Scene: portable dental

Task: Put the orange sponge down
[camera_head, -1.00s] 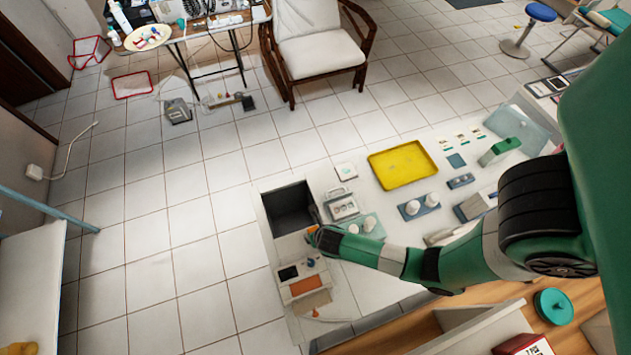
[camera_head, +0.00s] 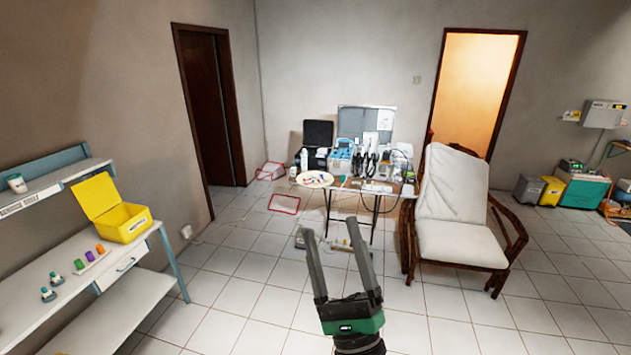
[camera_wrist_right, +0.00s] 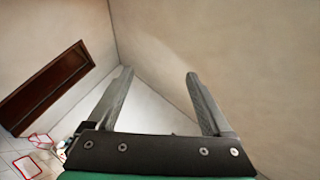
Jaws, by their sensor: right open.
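My right gripper (camera_head: 329,228) points up and away in the lower middle of the head view. Its two fingers are apart with nothing between them. The right wrist view shows the same open, empty gripper (camera_wrist_right: 158,74) against bare walls. I cannot pick out an orange sponge with certainty. A small orange piece (camera_head: 100,248) stands with a purple and a green one on the left bench (camera_head: 40,290), well left of the gripper, but I cannot tell whether it is a sponge. My left gripper is not in view.
A yellow open box (camera_head: 126,223) stands on the left bench. A table crowded with dental equipment (camera_head: 343,155) and a cushioned wooden chair (camera_head: 460,240) stand beyond the gripper. Tiled floor (camera_head: 235,300) lies clear between bench and gripper.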

